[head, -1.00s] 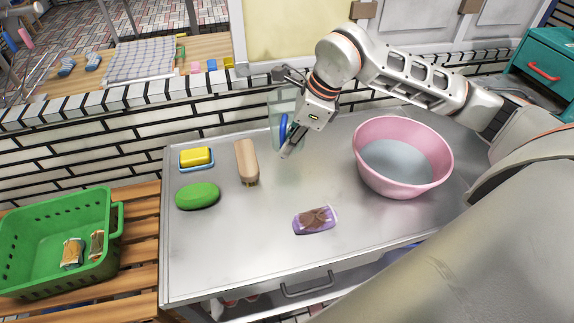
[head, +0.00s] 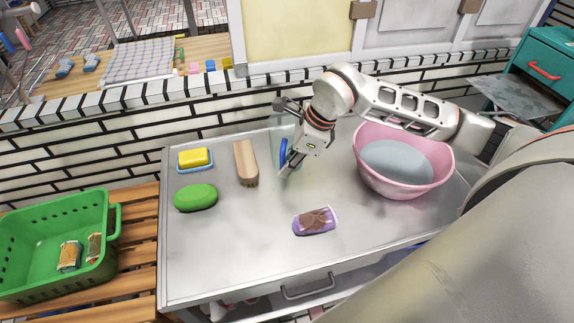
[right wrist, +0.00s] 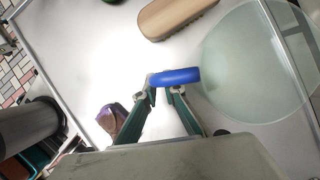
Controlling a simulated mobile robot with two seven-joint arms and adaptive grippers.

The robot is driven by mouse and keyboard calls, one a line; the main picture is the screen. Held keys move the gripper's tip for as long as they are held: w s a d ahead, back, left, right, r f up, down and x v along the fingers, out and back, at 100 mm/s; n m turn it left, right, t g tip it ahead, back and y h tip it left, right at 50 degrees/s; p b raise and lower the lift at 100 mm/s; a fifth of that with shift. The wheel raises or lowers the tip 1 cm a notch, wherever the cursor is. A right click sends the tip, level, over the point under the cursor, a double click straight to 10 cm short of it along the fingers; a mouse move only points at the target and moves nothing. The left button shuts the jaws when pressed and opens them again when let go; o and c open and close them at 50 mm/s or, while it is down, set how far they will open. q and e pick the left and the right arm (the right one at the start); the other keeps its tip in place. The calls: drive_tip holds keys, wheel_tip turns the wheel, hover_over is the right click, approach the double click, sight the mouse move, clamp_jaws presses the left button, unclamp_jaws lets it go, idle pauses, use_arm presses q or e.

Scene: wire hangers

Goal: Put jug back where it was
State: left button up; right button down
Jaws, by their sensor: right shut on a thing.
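The jug (head: 284,126) is clear and see-through, with a blue handle (head: 283,153). It is at the back of the metal table, partly hidden behind my right gripper (head: 290,170). In the right wrist view its round rim (right wrist: 262,62) shows from above, and my right gripper (right wrist: 162,88) is shut on the blue handle. The jug looks about upright. I cannot tell whether its base touches the table (head: 235,260). My left gripper is not in view.
A pink basin (head: 436,175) with greyish water stands right of the jug. A wooden brush (head: 246,162), a yellow sponge (head: 194,157) and a green oval (head: 195,197) lie to the left. A purple packet (head: 315,220) lies in front. A green crate (head: 20,275) stands left.

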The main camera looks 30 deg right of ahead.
drive_tip(key=c, duration=2.1)
unclamp_jaws()
drive_tip(key=shift+c, duration=0.2)
drive_tip(key=v, duration=1.2)
drive_tip(key=shift+r+p, duration=0.15)
drive_tip(key=shift+p, duration=0.3)
